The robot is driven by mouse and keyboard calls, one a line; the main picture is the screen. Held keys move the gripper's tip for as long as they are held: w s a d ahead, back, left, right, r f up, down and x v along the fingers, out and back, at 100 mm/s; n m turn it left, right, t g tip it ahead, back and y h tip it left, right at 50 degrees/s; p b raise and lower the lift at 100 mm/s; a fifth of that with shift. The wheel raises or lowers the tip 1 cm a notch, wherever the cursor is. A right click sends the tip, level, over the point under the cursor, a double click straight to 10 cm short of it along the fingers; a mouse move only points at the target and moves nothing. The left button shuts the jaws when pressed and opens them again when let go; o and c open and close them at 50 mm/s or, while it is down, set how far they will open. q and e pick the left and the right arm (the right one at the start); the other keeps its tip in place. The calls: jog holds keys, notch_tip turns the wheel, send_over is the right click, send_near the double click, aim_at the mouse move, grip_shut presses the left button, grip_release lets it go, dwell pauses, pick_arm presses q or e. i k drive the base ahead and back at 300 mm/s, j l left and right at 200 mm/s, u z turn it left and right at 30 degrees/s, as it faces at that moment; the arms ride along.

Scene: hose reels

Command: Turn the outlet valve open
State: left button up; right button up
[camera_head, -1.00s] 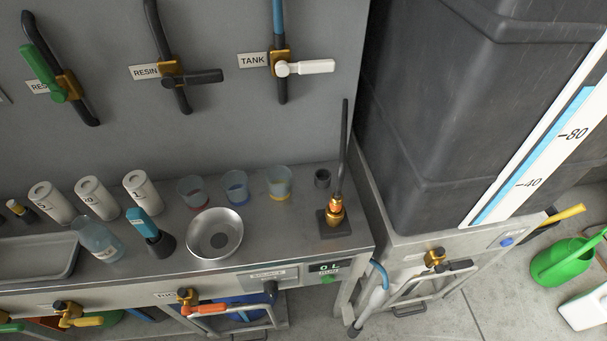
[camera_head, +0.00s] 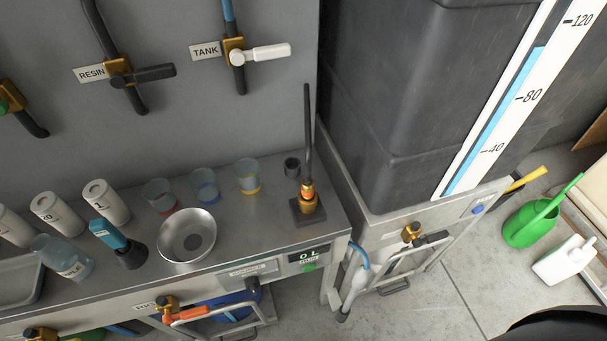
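A brass valve (camera_head: 411,232) with a dark handle (camera_head: 432,240) sits low on the front of the stand under the big dark tank (camera_head: 400,100). The small label beside it is too small to read. A wall valve labelled TANK (camera_head: 236,52) has a white handle pointing right, across its pipe. A brass valve with an orange handle (camera_head: 188,314) is on the bench front. I cannot read which valve is marked as the outlet. Neither of my grippers is in view.
The bench (camera_head: 268,235) holds cups, a metal bowl (camera_head: 187,236) and a brass fitting with a black rod (camera_head: 308,195). A display (camera_head: 308,256) reads 0 L. A green watering can (camera_head: 531,222) and a white jug (camera_head: 565,262) stand right.

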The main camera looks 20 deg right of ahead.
aim_at(417, 243)
jog(key=z, duration=1.75)
